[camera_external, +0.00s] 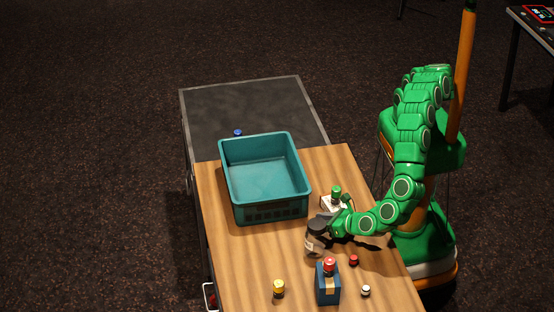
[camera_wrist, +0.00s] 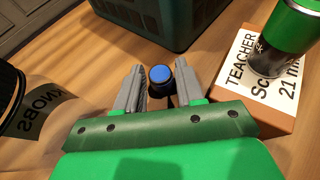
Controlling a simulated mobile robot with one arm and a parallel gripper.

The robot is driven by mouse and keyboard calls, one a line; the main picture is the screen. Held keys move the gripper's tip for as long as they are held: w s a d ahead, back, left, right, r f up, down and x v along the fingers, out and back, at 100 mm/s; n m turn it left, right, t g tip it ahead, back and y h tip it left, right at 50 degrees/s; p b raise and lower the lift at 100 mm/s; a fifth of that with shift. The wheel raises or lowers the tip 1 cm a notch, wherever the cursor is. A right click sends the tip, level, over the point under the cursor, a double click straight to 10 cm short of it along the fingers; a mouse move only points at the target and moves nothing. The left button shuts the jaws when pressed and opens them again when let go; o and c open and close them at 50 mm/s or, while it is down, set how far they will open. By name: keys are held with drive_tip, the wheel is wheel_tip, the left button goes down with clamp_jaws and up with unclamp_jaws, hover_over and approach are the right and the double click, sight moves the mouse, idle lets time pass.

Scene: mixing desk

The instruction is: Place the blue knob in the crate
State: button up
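In the wrist view, a blue-topped knob (camera_wrist: 161,75) with a dark body stands on the wooden desk, between the two grey fingers of my gripper (camera_wrist: 160,80). The fingers are apart on either side of it; whether they touch it cannot be told. In the external view my gripper (camera_external: 322,220) is low over the desk, right of and nearer than the crate, and this knob is hidden. The teal crate (camera_external: 266,207) looks empty; its side (camera_wrist: 160,22) shows at the top of the wrist view. Another small blue object (camera_external: 238,132) lies on the dark surface beyond the crate.
A jar labelled KNOBS (camera_external: 313,244) stands left of my gripper. A white-labelled box (camera_wrist: 240,85) with a green-topped cylinder (camera_wrist: 287,35) stands close right in the wrist view. A blue box (camera_external: 328,287), yellow knob (camera_external: 279,288), red knob (camera_external: 354,260) and white knob (camera_external: 366,291) stand nearer.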

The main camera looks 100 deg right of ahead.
drive_tip(key=shift+s+a+r, duration=0.2)
drive_tip(key=shift+s+a, duration=0.05)
drive_tip(key=shift+a, duration=0.05)
drive_tip(key=shift+v, duration=1.15)
wheel_tip(320, 180, up, 6)
drive_tip(key=shift+f, duration=0.2)
drive_tip(key=shift+r, duration=0.35)
drive_tip(key=o, duration=0.4)
drive_tip(key=shift+d+r, duration=0.1)
drive_tip(key=shift+r, duration=0.2)
